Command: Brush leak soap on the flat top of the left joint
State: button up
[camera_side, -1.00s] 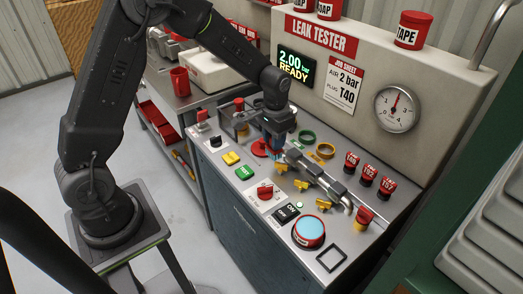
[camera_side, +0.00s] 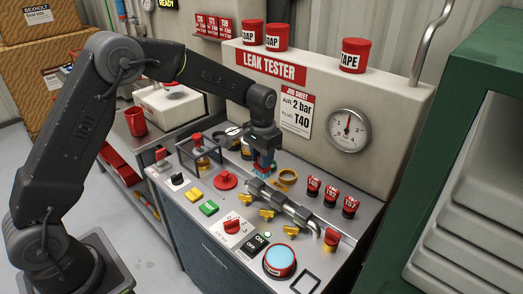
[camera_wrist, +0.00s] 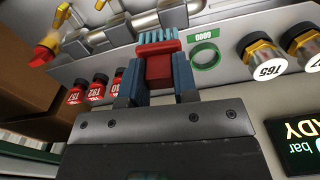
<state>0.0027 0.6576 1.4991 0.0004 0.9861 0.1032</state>
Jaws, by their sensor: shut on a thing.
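My gripper (camera_wrist: 158,82) is shut on a brush (camera_wrist: 159,68) with a red body and light blue bristles. The bristles point away from the jaws. In the side view my gripper (camera_side: 263,163) is at the left end of the grey pipe run (camera_side: 285,203). The left joint (camera_side: 256,186) is a grey block on that run, just below the gripper. In the wrist view the left joint (camera_wrist: 173,14) is beyond the bristles. I cannot tell whether the bristles touch it.
Yellow valve handles (camera_side: 267,214) line the pipe's front. Several red-capped plugs (camera_side: 331,194) stand behind it at right. A green ring (camera_wrist: 206,57) lies beside the brush in the wrist view. A red disc (camera_side: 225,180) sits left of the pipe. The gauge panel (camera_side: 390,115) rises behind.

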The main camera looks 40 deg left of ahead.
notch_tip(320, 180, down, 3)
jog(key=shift+f, duration=0.15)
jog(key=shift+a+f, duration=0.6)
jog(key=shift+c, duration=0.3)
jog(key=shift+a, duration=1.45)
jog(key=shift+d, duration=1.9)
jog(key=shift+d+r, duration=0.15)
jog(key=shift+d, duration=0.05)
jog(key=shift+r, duration=4)
